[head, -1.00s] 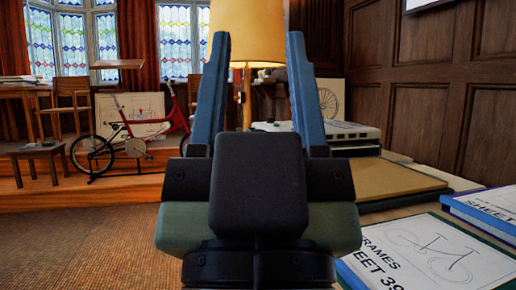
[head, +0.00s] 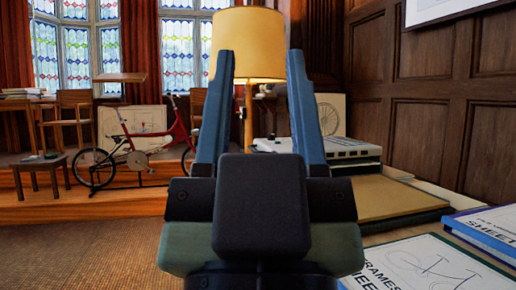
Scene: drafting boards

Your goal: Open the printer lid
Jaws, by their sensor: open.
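A flat white-and-grey machine (head: 346,150), which looks like the printer, lies on the bench at centre right, beyond my gripper. Its left part is partly hidden behind my right-hand finger, and I cannot make out a separate lid edge or handle. It looks closed. My gripper (head: 260,58) is in the middle of the view, with two blue fingers pointing forward and up, spread apart. Nothing is between them except the view of the lamp far behind. The gripper is well short of the machine and does not touch it.
A tan board (head: 392,197) lies in front of the machine. Drawing sheets (head: 435,268) and a blue-edged book (head: 490,225) lie nearer at right. A yellow lamp (head: 247,42) stands behind. A red bicycle (head: 140,150) and a small stool (head: 40,172) are left. The carpet at left is clear.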

